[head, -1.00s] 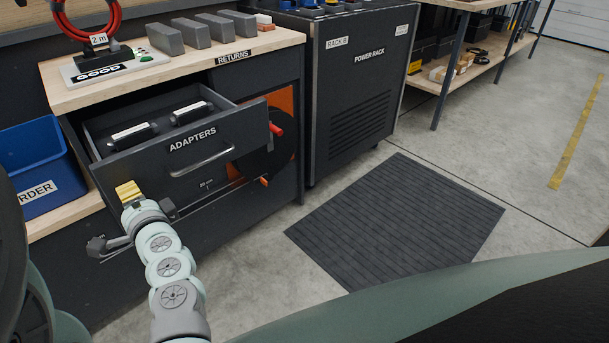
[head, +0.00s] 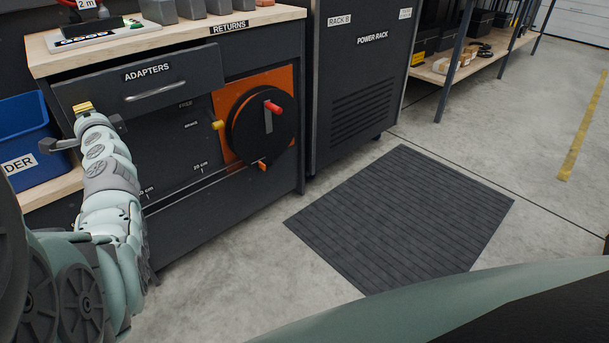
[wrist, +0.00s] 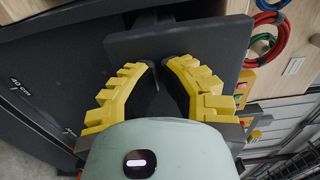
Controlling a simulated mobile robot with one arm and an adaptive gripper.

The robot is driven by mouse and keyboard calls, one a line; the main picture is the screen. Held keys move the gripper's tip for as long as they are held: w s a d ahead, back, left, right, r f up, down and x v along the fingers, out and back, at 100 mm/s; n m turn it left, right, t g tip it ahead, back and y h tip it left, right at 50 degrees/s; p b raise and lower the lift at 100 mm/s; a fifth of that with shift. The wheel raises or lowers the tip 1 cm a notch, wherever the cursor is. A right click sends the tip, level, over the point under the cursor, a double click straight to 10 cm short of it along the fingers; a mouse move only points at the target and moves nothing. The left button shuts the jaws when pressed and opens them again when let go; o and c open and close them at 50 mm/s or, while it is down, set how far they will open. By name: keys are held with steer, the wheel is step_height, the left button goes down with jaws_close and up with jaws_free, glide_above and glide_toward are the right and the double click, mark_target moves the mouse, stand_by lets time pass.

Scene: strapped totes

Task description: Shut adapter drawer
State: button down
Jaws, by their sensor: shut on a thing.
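The adapter drawer (head: 185,72), a dark front labelled ADAPTERS with a silver bar handle (head: 156,91), sits under the wooden worktop. My gripper (head: 83,107), with yellow ridged fingers, is at the lower left corner of the drawer front, away from the handle. In the wrist view the fingers of my gripper (wrist: 160,72) are drawn in against the dark drawer front (wrist: 180,38). The exact contact between the fingertips is hard to see.
A blue bin (head: 30,135) stands left of my arm. Below the drawer are an orange panel (head: 228,100) and a black reel (head: 262,125) with a red handle. The power rack (head: 360,85) stands right. The floor around the dark mat (head: 400,220) is clear.

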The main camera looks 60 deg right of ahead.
steer(key=shift+f+b+x, duration=0.15)
steer(key=shift+b+x, duration=1)
steer(key=shift+b, duration=0.35)
steer(key=shift+f+b+x, duration=0.15)
steer(key=shift+b+x, duration=1)
steer(key=shift+b, duration=0.35)
steer(key=b+x, duration=0.3)
steer(key=b, duration=0.1)
steer(key=shift+w+r+b, duration=0.15)
steer(key=shift+b, duration=0.25)
steer(key=shift+f, duration=0.2)
